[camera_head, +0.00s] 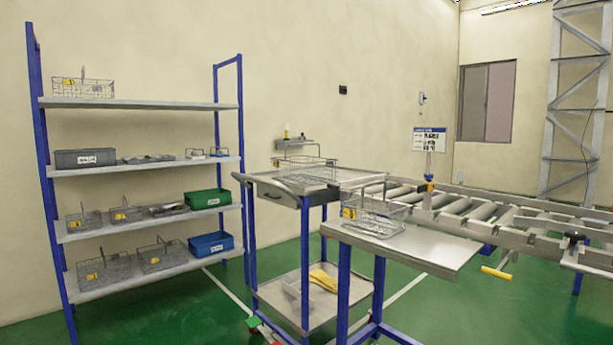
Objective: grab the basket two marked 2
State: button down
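Several wire baskets with small yellow tags are in the head view; the numbers on the tags are too small to read, so I cannot tell which is marked 2. One tagged wire basket (378,218) stands upright on the near metal table (430,257). Another wire basket (305,172) stands on the cart top behind it, with no tag visible. One tagged basket (83,88) is on the shelf rack's top shelf. Two smaller ones (84,221) (126,214) are on the third shelf, and two more (104,271) (162,258) on the bottom shelf. My gripper is not in view.
The blue-framed rack (140,104) also holds a grey bin (85,158), a green bin (207,199) and a blue bin (211,244). A roller conveyor (480,210) runs behind the near table. Yellow gloves (324,279) lie on the cart's lower shelf. Green floor is open between rack and cart.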

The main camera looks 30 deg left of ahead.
aim_at(328, 163)
jog(key=i+j, duration=0.15)
jog(key=j, duration=0.25)
jog(key=i+j+u, duration=0.15)
jog(key=j, duration=0.25)
jog(key=i+j, duration=0.2)
jog(key=j, duration=0.2)
jog(key=i+j+u, duration=0.15)
jog(key=j, duration=0.25)
jog(key=i+j, duration=0.2)
jog(key=j, duration=0.2)
jog(key=u, duration=0.05)
